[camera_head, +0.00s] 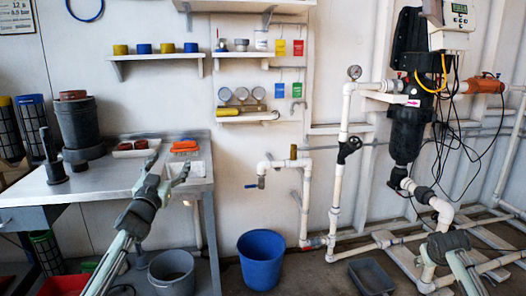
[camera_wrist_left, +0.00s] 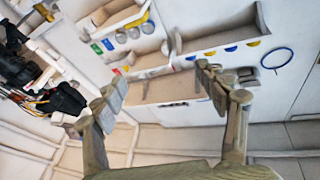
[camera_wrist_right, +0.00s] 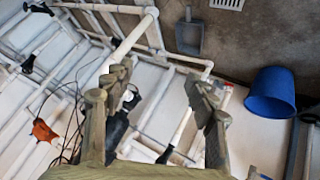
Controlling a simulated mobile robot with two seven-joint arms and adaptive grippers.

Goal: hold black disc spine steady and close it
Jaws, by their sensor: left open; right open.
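On the metal bench at the left of the head view stands a slim black upright spine (camera_head: 52,158) on a round base, probably the black disc spine. Whether it is open or closed is too small to tell. Beside it is a dark cylinder (camera_head: 82,128) with a reddish-brown top. My left gripper (camera_head: 168,168) is open and empty over the bench's right end, well right of the spine; its spread fingers also show in the left wrist view (camera_wrist_left: 160,75). My right gripper is at the lower right of the head view, near white pipes; in the right wrist view (camera_wrist_right: 160,82) it is open and empty.
The bench (camera_head: 110,185) also holds small trays and an orange item (camera_head: 184,146). A blue bucket (camera_head: 261,258) and a grey bucket (camera_head: 172,273) stand on the floor. A black reactor housing (camera_head: 407,125) with white pipes (camera_head: 340,170) and cables fills the right side. Shelves (camera_head: 155,57) line the wall.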

